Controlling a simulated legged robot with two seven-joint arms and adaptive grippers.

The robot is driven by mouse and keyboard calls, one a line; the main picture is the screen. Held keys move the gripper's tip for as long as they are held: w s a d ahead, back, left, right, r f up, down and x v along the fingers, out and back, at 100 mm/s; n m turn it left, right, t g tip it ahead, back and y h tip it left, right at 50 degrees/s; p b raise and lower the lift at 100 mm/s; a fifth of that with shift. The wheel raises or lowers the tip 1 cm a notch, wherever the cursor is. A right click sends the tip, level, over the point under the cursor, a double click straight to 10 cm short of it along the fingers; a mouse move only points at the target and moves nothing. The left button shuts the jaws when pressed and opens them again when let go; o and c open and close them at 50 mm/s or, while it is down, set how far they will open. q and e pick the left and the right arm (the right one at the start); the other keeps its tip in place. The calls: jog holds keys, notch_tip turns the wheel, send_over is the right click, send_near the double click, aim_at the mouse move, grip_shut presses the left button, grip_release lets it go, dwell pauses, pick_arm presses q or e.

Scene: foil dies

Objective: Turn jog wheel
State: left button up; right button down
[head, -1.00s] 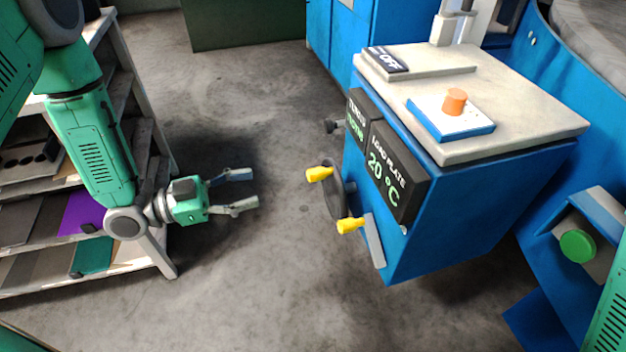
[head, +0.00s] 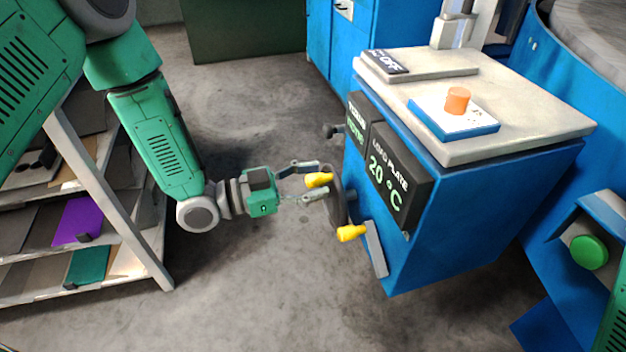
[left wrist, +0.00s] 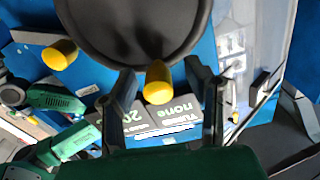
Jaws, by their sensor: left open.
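The jog wheel (head: 336,208) is a dark disc on the left face of the blue machine, with two yellow knobs. It fills the top of the left wrist view (left wrist: 130,25). My left gripper (head: 319,178) is open at the upper yellow knob (head: 316,180). In the left wrist view that knob (left wrist: 158,85) stands between the two fingers, with a visible gap on each side. The lower yellow knob (head: 351,233) is free; it also shows in the left wrist view (left wrist: 60,54). My right gripper is not in view.
The blue machine (head: 470,215) carries a display (head: 392,180) reading 20 °C and an orange knob (head: 458,100) on top. A green button (head: 589,252) is at the right. A shelf rack (head: 140,245) stands at the left. The floor between is clear.

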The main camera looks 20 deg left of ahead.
pick_arm(q)
jog(key=shift+d, duration=0.15)
jog(key=shift+d, duration=0.1)
grip_shut()
jog(key=shift+w, duration=0.1)
